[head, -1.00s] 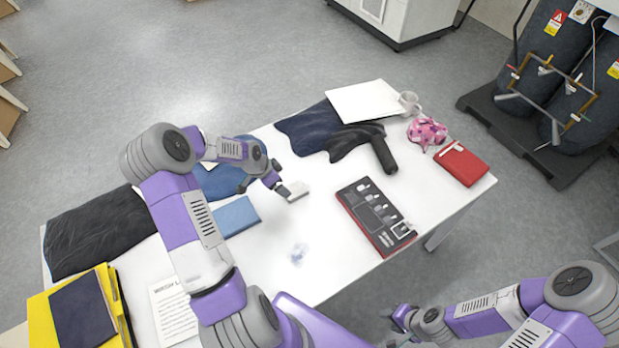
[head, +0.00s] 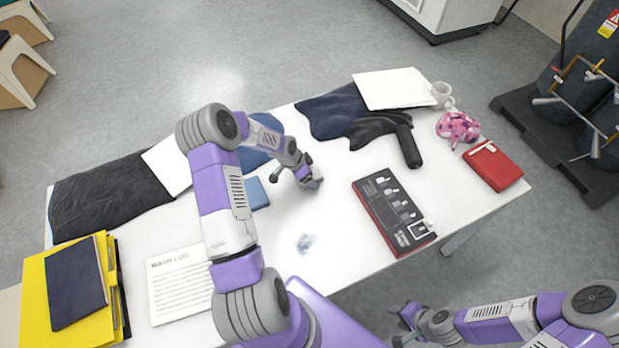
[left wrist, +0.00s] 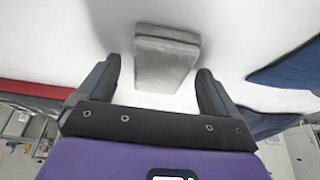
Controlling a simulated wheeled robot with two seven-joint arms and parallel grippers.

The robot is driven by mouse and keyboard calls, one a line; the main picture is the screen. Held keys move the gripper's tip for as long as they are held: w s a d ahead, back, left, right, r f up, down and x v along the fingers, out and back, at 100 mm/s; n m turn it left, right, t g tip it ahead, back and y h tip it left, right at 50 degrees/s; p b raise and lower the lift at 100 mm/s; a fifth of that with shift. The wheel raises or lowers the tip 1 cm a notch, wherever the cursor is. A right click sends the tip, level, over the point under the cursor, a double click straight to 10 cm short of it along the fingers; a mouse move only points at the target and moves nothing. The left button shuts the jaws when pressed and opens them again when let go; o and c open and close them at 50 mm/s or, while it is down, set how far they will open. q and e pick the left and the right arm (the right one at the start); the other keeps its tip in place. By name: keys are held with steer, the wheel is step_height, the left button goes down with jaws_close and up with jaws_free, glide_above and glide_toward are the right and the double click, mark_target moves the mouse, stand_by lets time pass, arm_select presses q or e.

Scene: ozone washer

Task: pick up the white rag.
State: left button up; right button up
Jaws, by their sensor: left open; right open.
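The white rag (left wrist: 167,58) looks like a pale grey folded cloth on the white table. In the left wrist view it lies ahead of my left gripper (left wrist: 162,78), with its near end between the two spread fingers and apart from both. In the head view my left gripper (head: 308,178) is low over the middle of the table and largely hides the rag. My right gripper (head: 404,314) is open and empty near the bottom of the head view, off the table's front edge.
A red-edged tool case (head: 394,210) lies to the right of my left gripper. A blue book (head: 257,194) lies close on its left. Dark cloths (head: 335,112), a mug (head: 442,95), a pink cloth (head: 458,127) and a red box (head: 493,165) are farther back and right.

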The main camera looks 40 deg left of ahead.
arm_select(q)
steer(key=shift+f, duration=0.25)
steer(key=c, duration=1.1)
steer(key=shift+r, duration=0.15)
steer(key=shift+c, duration=0.2)
step_height(320, 180, up, 10)
steer(key=p, duration=0.1)
